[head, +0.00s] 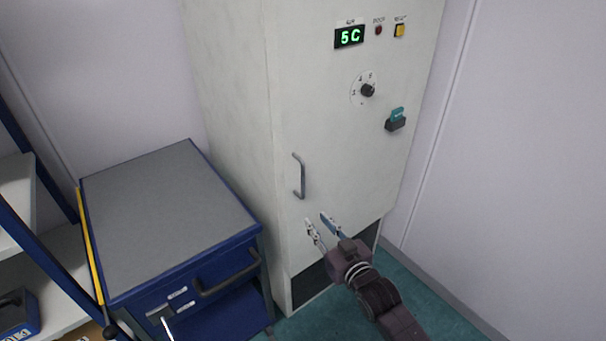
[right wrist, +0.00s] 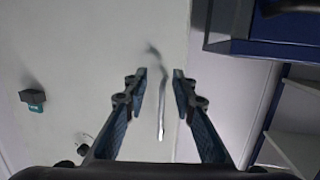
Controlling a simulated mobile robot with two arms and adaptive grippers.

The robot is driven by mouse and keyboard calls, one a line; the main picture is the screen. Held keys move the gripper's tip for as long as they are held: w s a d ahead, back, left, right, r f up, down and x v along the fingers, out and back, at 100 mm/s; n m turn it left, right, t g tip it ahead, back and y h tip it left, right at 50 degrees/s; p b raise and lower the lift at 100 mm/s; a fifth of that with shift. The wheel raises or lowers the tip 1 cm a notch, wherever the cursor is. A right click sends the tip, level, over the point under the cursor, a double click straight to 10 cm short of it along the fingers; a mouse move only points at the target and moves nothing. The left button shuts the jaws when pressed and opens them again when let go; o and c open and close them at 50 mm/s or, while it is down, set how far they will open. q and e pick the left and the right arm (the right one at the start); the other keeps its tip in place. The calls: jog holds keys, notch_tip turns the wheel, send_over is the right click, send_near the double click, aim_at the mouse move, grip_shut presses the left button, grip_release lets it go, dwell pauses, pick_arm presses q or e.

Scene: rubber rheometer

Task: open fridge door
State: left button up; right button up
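The fridge is a tall white cabinet (head: 235,120) with its door (head: 330,140) shut. A grey vertical bar handle (head: 300,176) is on the left side of the door. My right gripper (head: 322,222) is open and empty, just below and right of the handle, apart from it in the head view. In the right wrist view, the handle (right wrist: 161,108) shows between the two spread fingers (right wrist: 160,82), lying beyond them; I cannot tell the exact gap. At the head view's bottom left, small dark and bright parts may belong to my left gripper; its state is unclear.
A blue drawer cabinet (head: 185,270) with a grey top stands left of the fridge. The door carries a green 5C display (head: 349,37), a dial (head: 367,90) and a teal-and-black latch-like part (head: 396,120). A wall (head: 520,150) is at right. Shelves (head: 25,255) stand far left.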

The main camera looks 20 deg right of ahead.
jog(key=t, duration=0.2)
send_near(304, 178)
jog(key=w, duration=0.3)
jog(key=shift+y, duration=0.4)
jog(key=shift+w+a+p, duration=0.2)
jog(key=shift+w, duration=1.05)
jog(key=shift+w+a+p, duration=0.2)
jog(key=shift+w, duration=1.05)
jog(key=shift+w+a+p, duration=0.2)
jog(key=shift+w, duration=1)
jog(key=shift+c, duration=0.4)
grip_shut()
